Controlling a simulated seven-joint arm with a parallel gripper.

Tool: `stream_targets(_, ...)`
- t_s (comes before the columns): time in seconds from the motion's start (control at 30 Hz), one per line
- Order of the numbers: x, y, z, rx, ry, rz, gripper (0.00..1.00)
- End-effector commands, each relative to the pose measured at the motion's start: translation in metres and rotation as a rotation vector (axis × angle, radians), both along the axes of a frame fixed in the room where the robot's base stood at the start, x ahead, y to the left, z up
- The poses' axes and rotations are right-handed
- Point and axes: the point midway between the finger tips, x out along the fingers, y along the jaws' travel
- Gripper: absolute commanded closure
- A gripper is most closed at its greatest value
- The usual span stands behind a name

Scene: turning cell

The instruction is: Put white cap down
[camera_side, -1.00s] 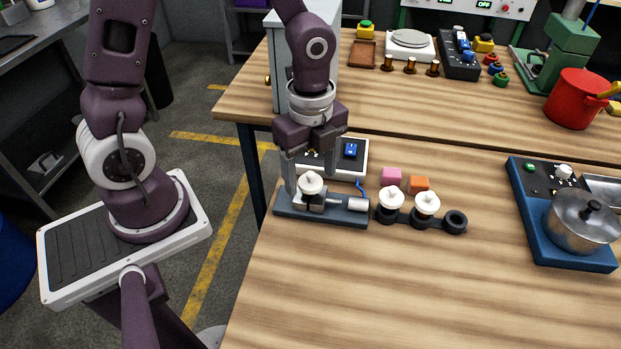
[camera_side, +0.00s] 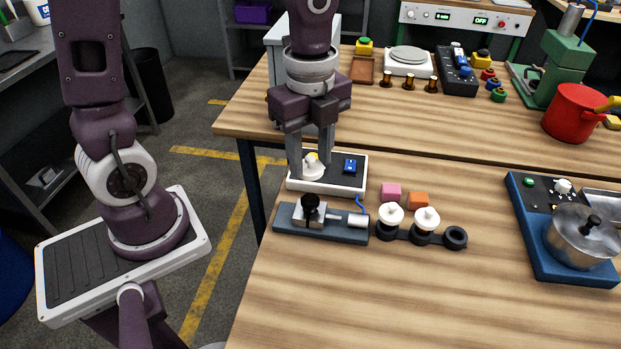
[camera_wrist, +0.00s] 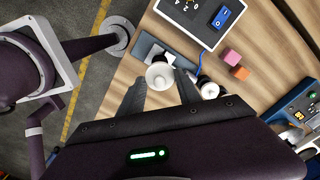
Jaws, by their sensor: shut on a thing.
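My gripper (camera_side: 311,172) is shut on a white cap (camera_side: 313,170), held in the air above a small vise. The cap also shows between the fingers in the wrist view (camera_wrist: 160,76). The vise (camera_side: 335,220) on its dark blue base holds a dark round-topped piece (camera_side: 311,203), bare of any cap and apart from the held one. A black rack (camera_side: 408,236) right of the vise has two white caps, one on the left seat (camera_side: 390,216) and one on the middle seat (camera_side: 427,219). Its right ring (camera_side: 456,237) is empty.
A white switch box (camera_side: 345,184) with a blue switch (camera_side: 350,166) stands behind the vise. A pink block (camera_side: 391,191) and an orange block (camera_side: 418,200) lie behind the rack. A blue stove unit with a steel pot (camera_side: 582,232) is at right. The front table is clear.

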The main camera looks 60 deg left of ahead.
Motion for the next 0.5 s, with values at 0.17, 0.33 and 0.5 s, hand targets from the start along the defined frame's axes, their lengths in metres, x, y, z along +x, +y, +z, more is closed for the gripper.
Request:
stream_targets(0.17, 0.0, 0.0, 0.023, 0.0, 0.0, 0.0, 0.97)
stream_targets(0.33, 0.027, -0.002, 0.026, -0.002, 0.001, 0.012, 0.97)
stream_targets(0.5, 0.101, -0.003, 0.02, -0.001, 0.004, 0.06, 0.97)
